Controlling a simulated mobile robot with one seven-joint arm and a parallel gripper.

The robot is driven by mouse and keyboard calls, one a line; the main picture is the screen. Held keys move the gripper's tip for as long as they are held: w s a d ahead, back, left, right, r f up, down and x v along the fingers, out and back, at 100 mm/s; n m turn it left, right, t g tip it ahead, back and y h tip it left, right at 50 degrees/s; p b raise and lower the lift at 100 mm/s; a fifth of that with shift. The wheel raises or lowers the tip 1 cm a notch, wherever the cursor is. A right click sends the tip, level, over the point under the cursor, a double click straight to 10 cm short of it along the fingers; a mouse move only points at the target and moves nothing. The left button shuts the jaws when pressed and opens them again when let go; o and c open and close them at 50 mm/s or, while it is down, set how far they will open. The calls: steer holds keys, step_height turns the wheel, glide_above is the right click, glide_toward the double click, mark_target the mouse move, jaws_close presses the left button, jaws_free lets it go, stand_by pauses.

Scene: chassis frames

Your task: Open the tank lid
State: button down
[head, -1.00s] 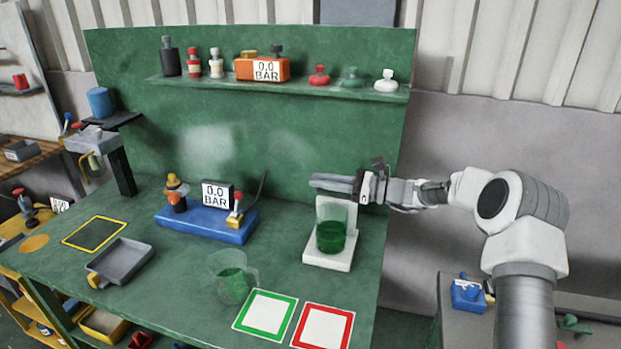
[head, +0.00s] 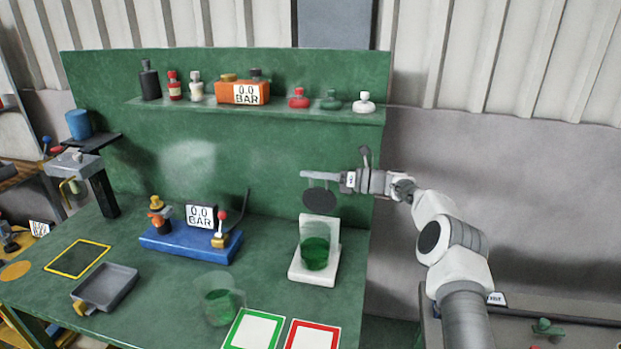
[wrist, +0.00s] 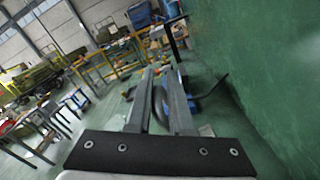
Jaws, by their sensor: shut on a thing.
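The tank (head: 315,252) is a clear vessel with green liquid on a white stand (head: 318,226), at the right of the bench in the head view. Its top is uncovered. A dark round lid (head: 320,199) hangs tilted above the tank, apart from it. My gripper (head: 315,176) is above the tank, shut on the lid's handle, with the disc hanging below the fingers. In the wrist view my fingers (wrist: 160,95) are close together with a dark piece between them; the lid's disc is not clear there.
A jug with green liquid (head: 220,302) stands at the front, beside the green-framed square (head: 253,331) and red-framed square (head: 312,338). A blue base (head: 190,243) with a gauge is left of the tank. A shelf (head: 285,112) with bottles crosses the back panel.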

steer(key=shift+w+f+m, duration=0.15)
steer(key=shift+w+m, duration=0.15)
stand_by(0.4)
steer(key=c, duration=0.9)
jaws_free()
steer(key=d, duration=0.5)
steer(key=s+d+b, duration=0.1)
steer(key=d, duration=0.5)
steer(key=s+d+b, duration=0.1)
steer(key=d, duration=0.5)
steer(key=shift+s+d, duration=0.15)
steer(key=shift+s, duration=0.05)
